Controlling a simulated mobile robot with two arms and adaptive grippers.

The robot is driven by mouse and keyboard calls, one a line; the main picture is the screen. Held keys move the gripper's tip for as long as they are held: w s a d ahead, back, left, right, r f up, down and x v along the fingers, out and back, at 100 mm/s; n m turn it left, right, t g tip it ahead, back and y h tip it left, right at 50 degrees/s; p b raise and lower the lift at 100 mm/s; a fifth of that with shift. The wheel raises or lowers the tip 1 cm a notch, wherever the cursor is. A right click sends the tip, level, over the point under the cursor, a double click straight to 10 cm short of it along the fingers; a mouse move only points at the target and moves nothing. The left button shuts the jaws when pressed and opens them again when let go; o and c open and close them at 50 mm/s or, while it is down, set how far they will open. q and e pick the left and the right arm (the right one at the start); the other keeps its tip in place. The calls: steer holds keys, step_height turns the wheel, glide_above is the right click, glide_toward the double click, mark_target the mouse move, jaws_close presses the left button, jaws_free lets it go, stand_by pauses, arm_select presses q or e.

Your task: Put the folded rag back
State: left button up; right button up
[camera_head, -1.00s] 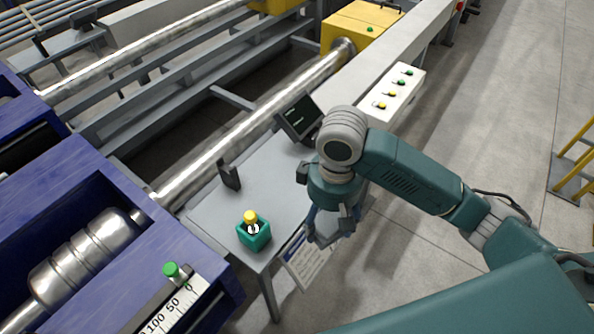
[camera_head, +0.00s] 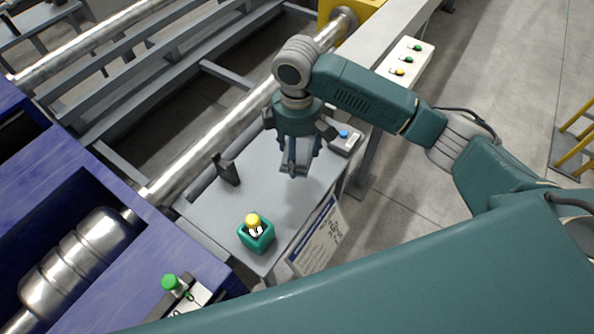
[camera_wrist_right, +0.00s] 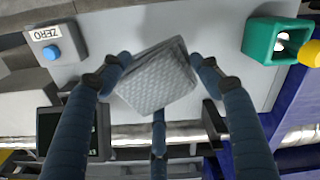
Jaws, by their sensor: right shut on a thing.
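The folded rag (camera_wrist_right: 158,80) is grey with a quilted weave. It is held between the fingers of my right gripper (camera_wrist_right: 163,76) in the right wrist view. In the head view my right gripper (camera_head: 294,168) points down over the grey side table (camera_head: 215,208), with only a small grey part of the rag showing between its fingers. I cannot tell whether the rag touches the tabletop. My left gripper is not in view.
A teal box (camera_head: 257,239) with a yellow-topped item stands at the table's near end. A dark upright bracket (camera_head: 227,170) is on the left edge. A blue-button box (camera_head: 345,141) marked ZERO and a dark screen (camera_wrist_right: 72,132) are at the far end. Tabletop between is clear.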

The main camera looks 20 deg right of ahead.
glide_above(297, 180)
step_height(297, 180, down, 5)
steer(key=shift+s+f, duration=0.1)
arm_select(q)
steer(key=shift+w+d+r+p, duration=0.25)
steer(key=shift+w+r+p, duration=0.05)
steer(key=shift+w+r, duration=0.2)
arm_select(e)
steer(key=shift+f, duration=2)
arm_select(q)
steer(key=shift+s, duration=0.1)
arm_select(e)
steer(key=shift+f, duration=0.1)
steer(key=o, duration=1.1)
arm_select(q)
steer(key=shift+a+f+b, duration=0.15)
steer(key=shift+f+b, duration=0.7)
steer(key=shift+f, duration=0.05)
arm_select(e)
step_height(297, 180, up, 12)
steer(key=shift+r, duration=0.15)
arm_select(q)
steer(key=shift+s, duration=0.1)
